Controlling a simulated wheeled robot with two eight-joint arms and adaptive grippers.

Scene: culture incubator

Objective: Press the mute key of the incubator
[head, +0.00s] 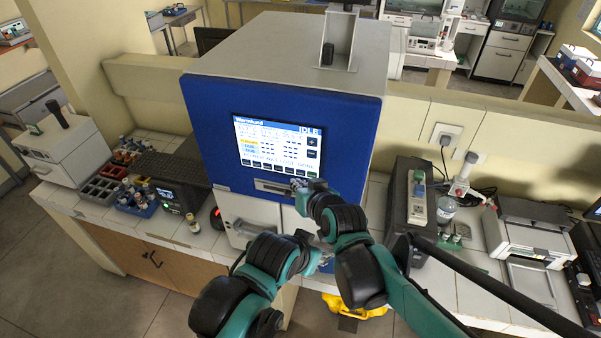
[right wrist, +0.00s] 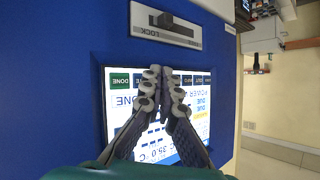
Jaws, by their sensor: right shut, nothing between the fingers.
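The incubator (head: 210,130) is a large grey cabinet with a blue front and a lit touchscreen (head: 270,137). A row of small dark keys runs along the screen's lower edge; their labels are too small to read for certain, so I cannot pick out the mute key. In the right wrist view the screen (right wrist: 197,130) appears upside down, with a green DONE key (right wrist: 119,79) at its corner. My right gripper (right wrist: 163,74) is shut and empty, its fingertips over the key row and hiding part of it. Contact cannot be told. My left gripper (head: 322,258) is low before the incubator, mostly hidden.
A lock panel (right wrist: 165,27) adjoins the key row on the blue front. Bottle racks (head: 133,198) and a dark device (head: 170,180) stand left of the incubator. A grey instrument (head: 412,205) and a balance-like device (head: 530,240) stand to the right.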

